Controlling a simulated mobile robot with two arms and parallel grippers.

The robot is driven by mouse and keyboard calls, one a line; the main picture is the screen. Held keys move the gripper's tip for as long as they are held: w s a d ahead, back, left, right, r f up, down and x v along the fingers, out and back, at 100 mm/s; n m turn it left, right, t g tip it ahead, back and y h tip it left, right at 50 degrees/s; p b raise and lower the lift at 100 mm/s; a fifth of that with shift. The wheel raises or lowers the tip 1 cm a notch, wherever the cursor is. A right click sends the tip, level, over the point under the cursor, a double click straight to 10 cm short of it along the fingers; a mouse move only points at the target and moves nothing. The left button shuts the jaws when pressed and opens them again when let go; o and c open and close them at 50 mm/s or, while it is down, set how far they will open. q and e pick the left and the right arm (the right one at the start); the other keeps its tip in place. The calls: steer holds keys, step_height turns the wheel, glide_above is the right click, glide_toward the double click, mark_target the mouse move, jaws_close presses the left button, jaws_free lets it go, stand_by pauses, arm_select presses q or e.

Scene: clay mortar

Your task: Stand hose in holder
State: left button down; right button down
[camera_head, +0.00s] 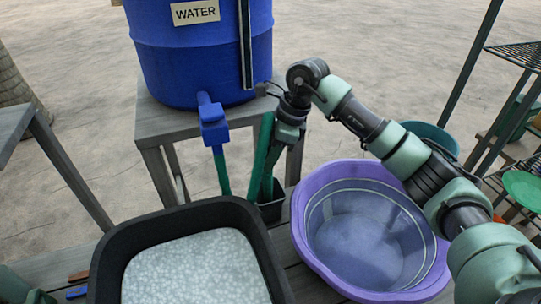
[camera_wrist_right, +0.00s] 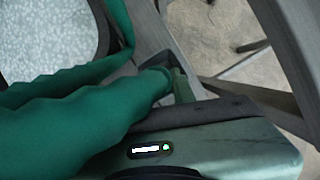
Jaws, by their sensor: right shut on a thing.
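The green hose (camera_head: 222,172) hangs from the blue tap of the water barrel, and another length of it rises beside my right gripper (camera_head: 276,136). The right gripper is shut on this length, which points down towards the small dark holder (camera_head: 271,212). The holder stands between the black tub and the purple basin. The hose's lower end is at or just inside the holder's opening; I cannot tell how deep. In the right wrist view the hose (camera_wrist_right: 70,110) fills the left side, large and close, and covers much of the holder area.
The blue water barrel (camera_head: 200,60) stands on a grey wooden stand (camera_head: 150,120). A black tub (camera_head: 110,250) with whitish bubbly contents is at front left. A purple basin (camera_head: 308,250) is at right, under my right arm. Wire shelves (camera_head: 515,55) stand at far right.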

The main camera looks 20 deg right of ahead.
steer(key=shift+c, duration=1.4)
jaws_free()
steer(key=shift+r, duration=0.1)
steer(key=p+v, duration=0.6)
steer(key=v, duration=0.4)
steer(key=shift+a+r, duration=0.2)
steer(key=shift+r, duration=0.25)
